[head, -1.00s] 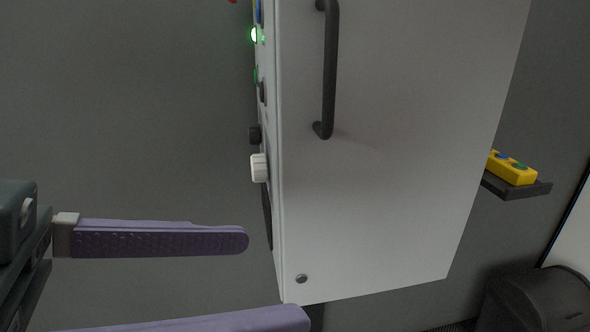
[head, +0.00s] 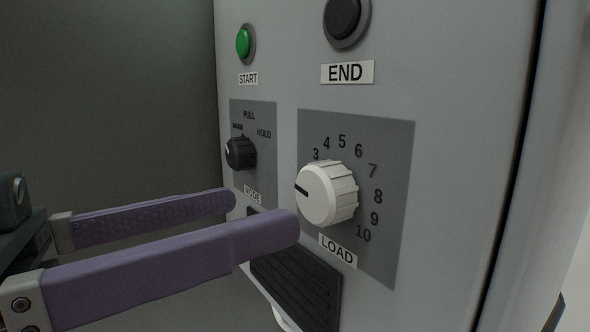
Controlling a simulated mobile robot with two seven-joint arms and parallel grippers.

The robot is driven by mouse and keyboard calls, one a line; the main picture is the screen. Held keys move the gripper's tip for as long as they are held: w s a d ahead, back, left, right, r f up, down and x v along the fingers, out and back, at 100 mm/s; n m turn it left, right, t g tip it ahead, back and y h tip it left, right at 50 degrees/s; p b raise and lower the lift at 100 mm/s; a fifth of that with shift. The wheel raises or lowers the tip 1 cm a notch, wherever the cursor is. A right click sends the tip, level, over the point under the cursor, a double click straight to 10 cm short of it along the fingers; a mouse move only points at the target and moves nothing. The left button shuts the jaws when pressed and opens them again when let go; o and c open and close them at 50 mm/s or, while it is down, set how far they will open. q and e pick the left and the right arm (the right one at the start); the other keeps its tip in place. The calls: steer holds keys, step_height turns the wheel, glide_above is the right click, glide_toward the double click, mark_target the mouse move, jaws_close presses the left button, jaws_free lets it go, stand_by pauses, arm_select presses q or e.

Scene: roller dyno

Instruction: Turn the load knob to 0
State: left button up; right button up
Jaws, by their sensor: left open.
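The load knob (head: 328,194) is a white ribbed dial on the grey panel of the cabinet front, above the LOAD label (head: 338,251). Its black pointer mark faces left. Numbers 3 to 10 show around it; the lower numbers on its left are hidden behind the knob, so I cannot read its exact setting. My left gripper (head: 262,214) has purple fingers, apart and empty. Its fingertips are to the left of the load knob, the nearer one slightly below it, and do not seem to touch it. My right gripper is out of view.
A black mode knob (head: 240,152) sits left of the load knob, just above the farther finger. A green START button (head: 245,42) and a black END button (head: 345,17) are higher up. A dark slatted vent (head: 298,284) is below. Free room lies left of the cabinet.

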mark_target(311, 194)
arm_select(q)
steer(key=p+x, duration=0.1)
steer(key=x, duration=0.3)
steer(key=shift+w+d+r, duration=0.15)
steer(key=shift+d, duration=0.1)
steer(key=shift+w+d, duration=0.35)
steer(key=shift+d, duration=0.15)
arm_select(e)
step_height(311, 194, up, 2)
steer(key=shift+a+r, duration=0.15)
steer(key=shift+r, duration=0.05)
arm_select(q)
steer(key=shift+c, duration=0.5)
jaws_close()
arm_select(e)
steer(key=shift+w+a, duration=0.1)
